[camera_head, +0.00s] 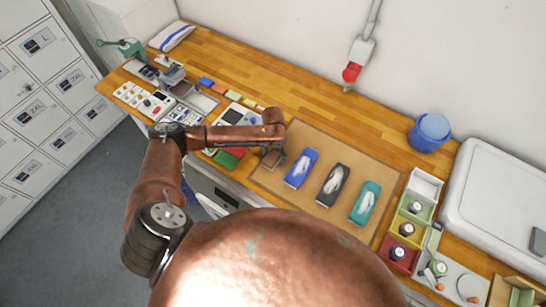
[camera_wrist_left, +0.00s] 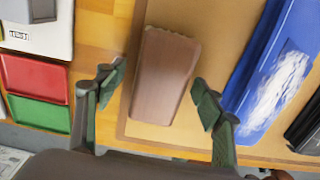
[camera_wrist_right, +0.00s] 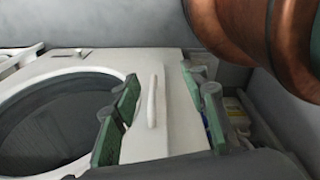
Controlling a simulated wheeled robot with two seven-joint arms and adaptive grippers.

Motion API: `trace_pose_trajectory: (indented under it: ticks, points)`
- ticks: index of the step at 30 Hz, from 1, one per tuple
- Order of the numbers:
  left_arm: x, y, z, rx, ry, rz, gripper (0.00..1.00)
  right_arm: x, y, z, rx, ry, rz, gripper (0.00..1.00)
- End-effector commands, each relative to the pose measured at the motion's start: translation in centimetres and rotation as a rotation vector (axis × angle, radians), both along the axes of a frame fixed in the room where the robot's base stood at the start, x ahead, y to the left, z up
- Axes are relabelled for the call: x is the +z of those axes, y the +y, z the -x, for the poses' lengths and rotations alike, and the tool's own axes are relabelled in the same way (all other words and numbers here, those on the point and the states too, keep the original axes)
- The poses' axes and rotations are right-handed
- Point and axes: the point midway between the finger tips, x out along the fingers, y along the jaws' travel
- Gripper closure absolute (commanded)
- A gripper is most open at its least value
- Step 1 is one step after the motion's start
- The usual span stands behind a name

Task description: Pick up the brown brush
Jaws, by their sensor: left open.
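The brown brush (camera_wrist_left: 166,75) lies on the tan mat (camera_wrist_left: 215,50) in the left wrist view, its long side running away from me. My left gripper (camera_wrist_left: 157,92) is open, with one green-padded finger on each side of the brush's near part and gaps on both sides. In the head view the left gripper (camera_head: 276,152) is over the mat's left end, and the brush (camera_head: 269,158) shows partly beneath it. My right gripper (camera_wrist_right: 164,110) shows only in its wrist view, open, with a white handle-like bar (camera_wrist_right: 152,100) between its fingers; I cannot tell their depth.
A blue item (camera_head: 301,168) lies just right of the brush, then a black one (camera_head: 333,186) and a teal one (camera_head: 366,203). Red and green trays (camera_wrist_left: 35,95) are left of it. A blue bucket (camera_head: 429,133) stands at the back right. The mat behind the items is clear.

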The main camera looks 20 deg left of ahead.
Motion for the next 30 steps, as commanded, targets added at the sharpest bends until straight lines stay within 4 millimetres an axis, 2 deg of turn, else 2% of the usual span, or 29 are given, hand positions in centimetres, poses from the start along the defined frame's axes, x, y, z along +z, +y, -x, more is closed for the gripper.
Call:
trace_pose_trajectory:
  ticks: [2, 12, 20, 30]
  points:
    - [0.0, 0.0, 0.0, -0.001, 0.0, 0.0, 0.42, 0.0, 0.0, 0.3, -0.001, 0.004, 0.0, 0.6]
    - [0.0, 0.0, 0.0, 0.0, 0.0, 0.0, 0.65, -0.2, 0.4, 1.8, -0.006, 0.023, -0.004, 0.6]
    - [0.0, 0.0, 0.0, 0.0, 0.0, 0.0, 0.83, -0.2, 0.8, 1.6, -0.007, 0.021, -0.007, 0.6]
    - [0.3, 0.0, -0.1, 0.0, -0.001, 0.0, 0.84, -0.3, 0.6, 1.2, -0.005, 0.016, -0.006, 0.6]
